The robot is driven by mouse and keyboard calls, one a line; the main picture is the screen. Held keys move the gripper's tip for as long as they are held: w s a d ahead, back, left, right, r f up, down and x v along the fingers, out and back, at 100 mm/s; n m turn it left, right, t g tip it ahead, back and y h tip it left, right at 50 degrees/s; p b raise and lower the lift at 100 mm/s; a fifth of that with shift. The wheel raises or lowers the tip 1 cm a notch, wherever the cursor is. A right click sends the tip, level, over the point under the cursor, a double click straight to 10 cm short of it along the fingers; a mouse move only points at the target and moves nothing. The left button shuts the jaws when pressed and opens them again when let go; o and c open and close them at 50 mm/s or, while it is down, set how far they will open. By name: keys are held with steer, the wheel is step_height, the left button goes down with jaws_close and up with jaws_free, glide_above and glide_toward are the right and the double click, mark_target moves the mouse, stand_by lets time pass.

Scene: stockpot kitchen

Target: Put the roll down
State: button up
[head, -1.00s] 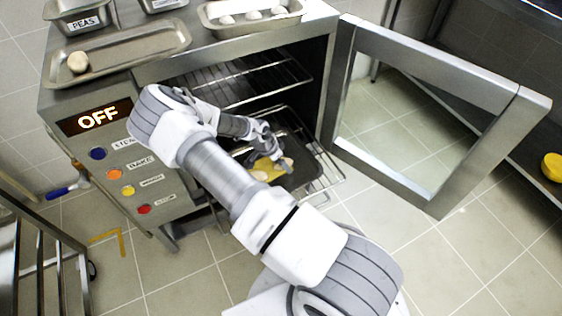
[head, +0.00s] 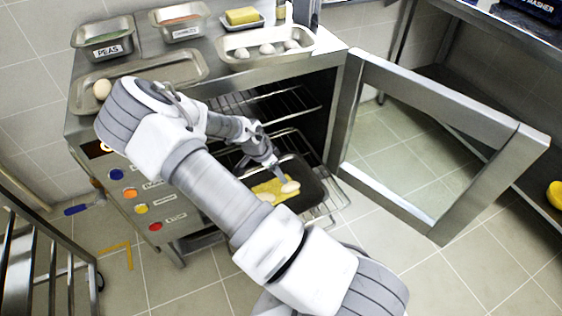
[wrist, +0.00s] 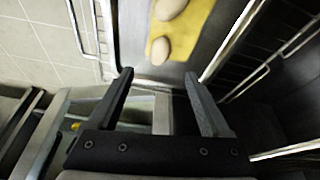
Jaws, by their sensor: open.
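Two pale rolls lie on a yellow mat (head: 268,187) in a dark tray (head: 312,190) on the oven's lower rack. One roll (head: 290,187) is close below my gripper (head: 281,176) in the head view; the other roll (head: 266,197) is to its left, partly behind my arm. In the wrist view my gripper (wrist: 158,76) is open, with nothing between its fingers. The nearer roll (wrist: 160,50) lies just beyond the fingertips, and another roll (wrist: 171,8) is cut by the top edge. I cannot tell whether a finger touches a roll.
The oven door (head: 445,215) stands open to the right. An upper rack (head: 262,103) is above the tray. On the oven top are a tray with one roll (head: 102,89), a tray with several rolls (head: 266,49), a peas tin (head: 103,42) and a yellow block (head: 242,16).

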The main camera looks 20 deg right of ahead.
steer(key=s+a+r+n+y, duration=0.2)
steer(key=s+a+r, duration=0.15)
steer(key=r, duration=0.45)
steer(key=s+a+r+n+t+y, duration=0.1)
steer(key=s+a+r+n+y, duration=0.2)
steer(key=r, duration=0.5)
steer(key=s+a+r+n+y, duration=0.15)
steer(key=a+r, duration=0.25)
steer(key=r, duration=0.4)
steer(key=s+d+r+n+t+h, duration=0.2)
steer(key=s+r+n, duration=0.7)
steer(key=s+r, duration=0.5)
steer(key=shift+s+r+t, duration=0.35)
steer(key=shift+s+t, duration=0.55)
steer(key=shift+s, duration=0.15)
steer(key=shift+r, duration=0.1)
step_height(320, 180, up, 19)
steer(key=p, duration=1.9)
